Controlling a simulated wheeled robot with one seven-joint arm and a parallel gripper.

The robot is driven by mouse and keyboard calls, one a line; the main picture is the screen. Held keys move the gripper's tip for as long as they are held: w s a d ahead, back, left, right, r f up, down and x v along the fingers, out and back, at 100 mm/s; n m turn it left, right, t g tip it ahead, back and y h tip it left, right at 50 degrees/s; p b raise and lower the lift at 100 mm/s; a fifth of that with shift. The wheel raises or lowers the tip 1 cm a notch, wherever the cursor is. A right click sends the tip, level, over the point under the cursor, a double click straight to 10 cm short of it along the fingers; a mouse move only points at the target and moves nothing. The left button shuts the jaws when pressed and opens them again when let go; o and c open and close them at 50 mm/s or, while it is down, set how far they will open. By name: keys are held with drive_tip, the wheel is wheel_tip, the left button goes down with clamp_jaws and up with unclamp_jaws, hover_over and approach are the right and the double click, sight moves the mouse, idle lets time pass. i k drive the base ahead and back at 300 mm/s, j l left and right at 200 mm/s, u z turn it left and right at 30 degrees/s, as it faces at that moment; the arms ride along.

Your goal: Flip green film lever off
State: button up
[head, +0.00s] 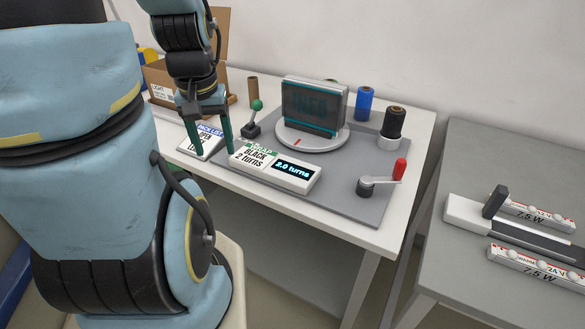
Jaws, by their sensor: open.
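The green film lever (256,106) has a round green knob on a short stalk, rising from a dark base on the grey board, left of the turntable. The knob stands up and leans slightly to the right. My gripper (213,147) is open and empty, with two dark green fingers pointing down. It is in front and to the left of the lever, apart from it, near the display box (280,170). The box reads "BLACK 2 TURNS" and "2.0 turns".
A framed dark panel (311,106) stands on the round turntable (296,140). A red-handled crank (399,170) is at the right. Black (396,115) and blue (364,103) rolls stand behind. A pick-list sign (200,143) is beside my gripper, and a cardboard box (165,88) is behind my arm.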

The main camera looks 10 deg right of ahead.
sight(257, 105)
drive_tip(key=i+l+u, duration=0.1)
drive_tip(key=u, duration=0.25)
drive_tip(key=i+l+u, duration=0.15)
drive_tip(key=u, duration=0.25)
drive_tip(key=i+l, duration=0.05)
